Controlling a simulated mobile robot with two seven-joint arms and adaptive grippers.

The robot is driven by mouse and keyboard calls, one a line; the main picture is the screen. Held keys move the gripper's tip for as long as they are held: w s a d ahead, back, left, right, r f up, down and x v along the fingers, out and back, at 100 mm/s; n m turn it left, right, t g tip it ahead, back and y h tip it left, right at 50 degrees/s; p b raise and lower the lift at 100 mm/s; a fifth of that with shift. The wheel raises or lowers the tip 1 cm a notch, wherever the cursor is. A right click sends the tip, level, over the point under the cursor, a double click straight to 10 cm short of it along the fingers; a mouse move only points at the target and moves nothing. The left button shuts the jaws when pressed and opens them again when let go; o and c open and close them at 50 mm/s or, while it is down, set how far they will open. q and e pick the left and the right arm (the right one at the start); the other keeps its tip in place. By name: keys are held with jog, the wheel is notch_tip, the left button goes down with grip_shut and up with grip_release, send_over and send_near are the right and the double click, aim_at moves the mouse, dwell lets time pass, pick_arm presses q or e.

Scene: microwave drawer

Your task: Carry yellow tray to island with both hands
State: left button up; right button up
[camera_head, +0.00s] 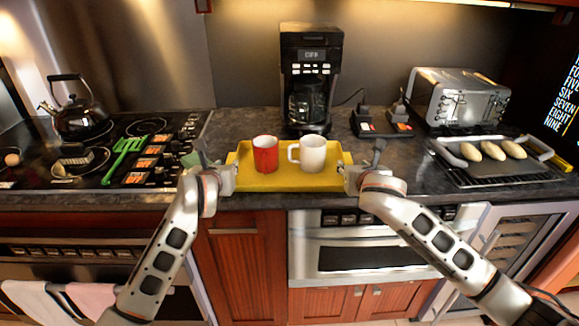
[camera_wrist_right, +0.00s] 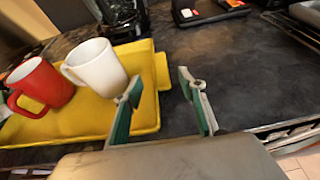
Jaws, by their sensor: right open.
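The yellow tray (camera_head: 284,181) lies on the dark counter near its front edge. A red mug (camera_head: 265,154) and a white mug (camera_head: 312,153) stand upright on it; they also show in the right wrist view as the red mug (camera_wrist_right: 40,84) and the white mug (camera_wrist_right: 97,68). My left gripper (camera_head: 216,166) is at the tray's left end, its fingers spread apart. My right gripper (camera_head: 363,165) is open at the tray's right end. In the right wrist view, the tray's end handle (camera_wrist_right: 162,71) shows beyond and between the spread fingers of this gripper (camera_wrist_right: 160,84).
A coffee maker (camera_head: 311,80) stands behind the tray. A stove with a kettle (camera_head: 78,116) and green spatula (camera_head: 125,153) is left. A toaster (camera_head: 459,97) and a rack with bread rolls (camera_head: 492,151) are right. Microwave drawer (camera_head: 372,257) is below the counter.

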aim_at(231, 161)
pick_arm(q)
jog(key=shift+x, duration=3.75)
pick_arm(e)
jog(key=shift+x, duration=3.75)
pick_arm(q)
jog(key=c, duration=0.5)
pick_arm(e)
jog(key=c, duration=0.5)
pick_arm(q)
grip_shut()
pick_arm(e)
grip_shut()
pick_arm(q)
jog(key=shift+r, duration=0.25)
pick_arm(e)
jog(key=shift+w+r, duration=0.1)
jog(key=shift+r, duration=0.2)
